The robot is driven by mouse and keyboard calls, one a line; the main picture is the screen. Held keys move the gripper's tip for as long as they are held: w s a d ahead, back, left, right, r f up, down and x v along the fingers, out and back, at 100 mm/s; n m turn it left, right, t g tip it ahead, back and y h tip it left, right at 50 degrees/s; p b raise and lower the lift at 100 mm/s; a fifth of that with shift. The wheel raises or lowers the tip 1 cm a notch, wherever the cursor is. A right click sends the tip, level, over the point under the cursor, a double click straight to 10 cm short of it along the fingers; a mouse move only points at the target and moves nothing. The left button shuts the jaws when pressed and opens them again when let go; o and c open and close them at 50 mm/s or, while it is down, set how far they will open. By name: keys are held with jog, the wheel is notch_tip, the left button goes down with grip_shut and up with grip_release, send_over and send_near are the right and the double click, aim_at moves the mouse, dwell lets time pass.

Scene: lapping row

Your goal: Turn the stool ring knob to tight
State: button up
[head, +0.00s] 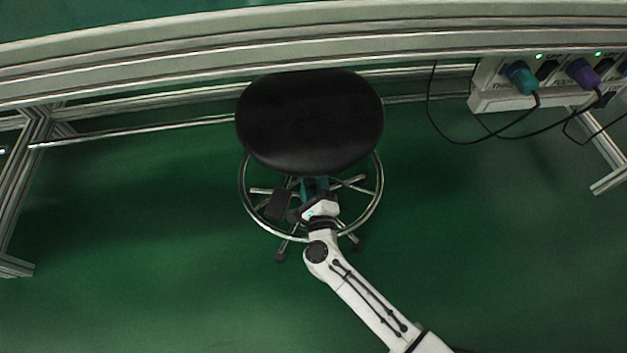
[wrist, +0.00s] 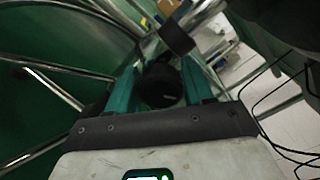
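The stool has a round black seat (head: 310,120) and a chrome foot ring (head: 243,190) with spokes below it. My gripper (head: 315,187) reaches in under the front edge of the seat, inside the ring. In the wrist view a round black knob (wrist: 161,84) sits between the two teal fingers of my gripper (wrist: 160,80). The fingers lie close against both sides of the knob, with no clear gap. The seat hides the knob and stool column in the head view. No tight or loose marking on the knob is readable.
A metal-framed bench (head: 150,75) runs across behind the stool. A power strip (head: 490,95) with teal and purple plugs hangs at the right, with black cables (head: 465,142) drooping below. The green floor is clear left and in front. A dark rectangular pad (head: 278,204) shows beside my gripper.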

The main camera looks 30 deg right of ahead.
jog(key=c, duration=0.6)
jog(key=shift+n, duration=0.3)
jog(key=n+p, duration=0.2)
jog(key=shift+r+n+p, duration=0.1)
jog(key=shift+n+p, duration=0.2)
jog(key=shift+p, duration=0.05)
jog(key=shift+c, duration=0.2)
jog(key=n+p, duration=0.1)
jog(key=n, duration=0.1)
jog(key=shift+n+p, duration=0.3)
jog(key=shift+n, duration=0.1)
jog(key=n+p, duration=0.1)
jog(key=n, duration=0.2)
jog(key=shift+a+p, duration=0.1)
jog(key=shift+p, duration=0.2)
jog(key=shift+f+n+p, duration=0.25)
jog(key=shift+n+p, duration=0.3)
jog(key=shift+n, duration=1.15)
